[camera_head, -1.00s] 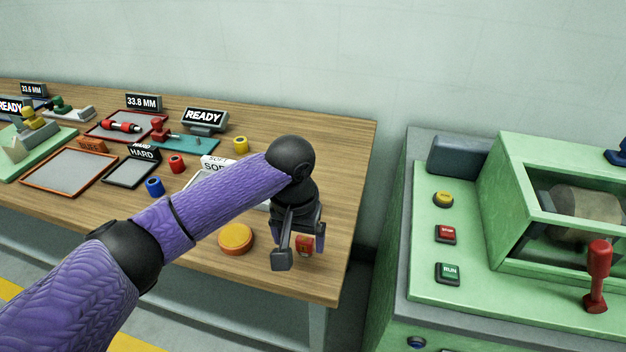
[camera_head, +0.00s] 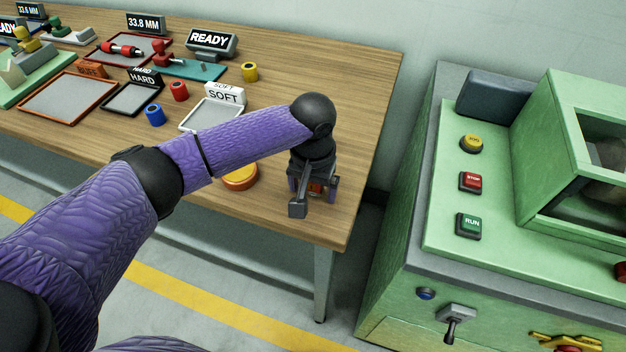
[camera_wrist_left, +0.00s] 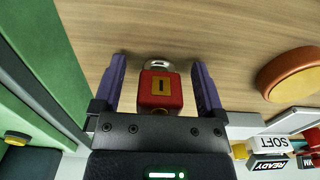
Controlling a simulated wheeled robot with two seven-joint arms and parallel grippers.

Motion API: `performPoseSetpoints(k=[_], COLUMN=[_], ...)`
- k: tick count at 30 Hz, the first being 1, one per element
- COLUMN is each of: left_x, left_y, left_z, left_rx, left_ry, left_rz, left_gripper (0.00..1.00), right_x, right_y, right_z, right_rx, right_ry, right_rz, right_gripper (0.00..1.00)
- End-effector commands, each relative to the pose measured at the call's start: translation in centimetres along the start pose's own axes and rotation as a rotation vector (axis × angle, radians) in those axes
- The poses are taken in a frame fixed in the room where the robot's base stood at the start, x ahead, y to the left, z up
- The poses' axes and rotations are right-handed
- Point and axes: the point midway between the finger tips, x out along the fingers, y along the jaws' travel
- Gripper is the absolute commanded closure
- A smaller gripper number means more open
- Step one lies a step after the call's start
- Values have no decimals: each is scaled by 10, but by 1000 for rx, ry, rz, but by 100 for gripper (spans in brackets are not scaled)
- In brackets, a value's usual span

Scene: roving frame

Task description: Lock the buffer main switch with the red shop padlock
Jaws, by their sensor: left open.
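The red padlock (camera_wrist_left: 160,90), with a yellow label and a silvery shackle, lies on the wooden bench near its front right corner. In the head view only a bit of it (camera_head: 316,188) shows behind my gripper. My left gripper (camera_head: 312,200) is open above it; in the left wrist view its purple fingers (camera_wrist_left: 160,85) stand on either side of the padlock, with gaps. The green machine's front carries a toggle switch (camera_head: 452,325) and a yellow and red fitting (camera_head: 566,341), cut by the lower edge; I cannot tell which is the main switch. My right gripper is not in view.
An orange round puck (camera_head: 240,177) lies left of my gripper. Trays, coloured cylinders and a SOFT sign (camera_head: 224,94) fill the bench further left. A gap separates the bench from the green machine (camera_head: 480,220), whose top has STOP and RUN buttons.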

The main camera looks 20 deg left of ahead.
Motion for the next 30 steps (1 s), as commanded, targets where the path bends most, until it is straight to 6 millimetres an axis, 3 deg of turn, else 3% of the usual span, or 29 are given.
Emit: performPoseSetpoints(k=[2,15,17,18,23,30], left_x=[0,-1,-1,-1,-1,-1], left_y=[0,0,0,0,0,0], left_z=[0,0,0,0,0,0], left_rx=[0,0,0,0,-1,0], left_ry=[0,0,0,0,0,0], left_rz=[0,0,0,0,0,0], left_gripper=[9,100,100,44,10,9], right_x=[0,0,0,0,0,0], right_y=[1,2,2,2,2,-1], right_z=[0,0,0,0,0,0], right_rx=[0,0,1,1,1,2], right_ry=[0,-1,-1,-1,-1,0], right_rz=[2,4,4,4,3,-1], right_gripper=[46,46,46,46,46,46])
